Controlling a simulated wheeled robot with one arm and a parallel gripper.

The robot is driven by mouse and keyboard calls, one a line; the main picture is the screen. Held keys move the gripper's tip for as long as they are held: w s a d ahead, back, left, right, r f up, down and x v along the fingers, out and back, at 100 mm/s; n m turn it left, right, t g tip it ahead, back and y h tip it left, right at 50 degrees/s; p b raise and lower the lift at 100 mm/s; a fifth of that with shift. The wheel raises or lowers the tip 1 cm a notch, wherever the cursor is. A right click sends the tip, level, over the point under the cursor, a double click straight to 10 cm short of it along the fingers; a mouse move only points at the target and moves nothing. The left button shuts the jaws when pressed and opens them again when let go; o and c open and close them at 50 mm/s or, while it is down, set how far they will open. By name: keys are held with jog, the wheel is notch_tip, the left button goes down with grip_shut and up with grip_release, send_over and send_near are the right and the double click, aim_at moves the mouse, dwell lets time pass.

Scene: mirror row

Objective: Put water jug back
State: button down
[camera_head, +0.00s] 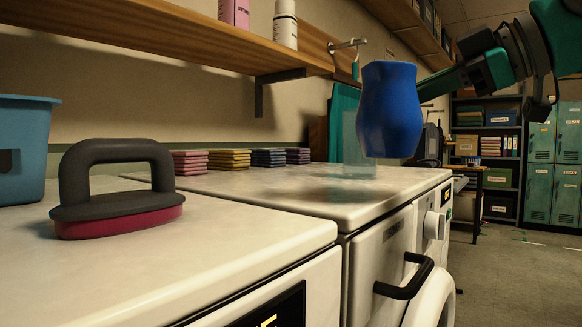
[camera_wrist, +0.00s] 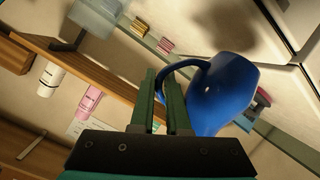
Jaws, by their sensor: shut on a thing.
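The water jug (camera_head: 390,110) is deep blue and hangs in the air above the white machine top, roughly upright in the head view. My gripper (camera_head: 428,92) reaches in from the right and is shut on the jug, its tips partly hidden behind the body. In the wrist view, the fingers of my gripper (camera_wrist: 162,75) close on the looped handle of the blue jug (camera_wrist: 222,92). A dark shadow lies on the machine top below the jug. A translucent pale teal block (camera_head: 358,145) stands behind and left of the jug; it also shows in the wrist view (camera_wrist: 96,18).
A black-handled iron-like tool (camera_head: 117,190) and a blue tub (camera_head: 22,150) stand on the near white machine (camera_head: 240,240). Several folded cloth stacks (camera_head: 228,159) line the wall. A wooden shelf (camera_head: 170,35) with a hook overhangs the back. The central machine top is clear.

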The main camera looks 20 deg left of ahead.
jog(key=shift+w+d+b+x, duration=0.1)
jog(key=shift+w+b+x, duration=0.1)
jog(key=shift+x, duration=2.4)
jog(key=shift+w+d+b+x, duration=0.1)
jog(key=shift+b+x, duration=0.15)
jog(key=shift+x, duration=2.35)
jog(key=shift+w+b+x, duration=0.15)
jog(key=shift+b+x, duration=0.05)
jog(key=shift+x, duration=2.4)
jog(key=shift+f, duration=0.1)
jog(key=shift+f, duration=0.15)
jog(key=c, duration=0.9)
grip_release()
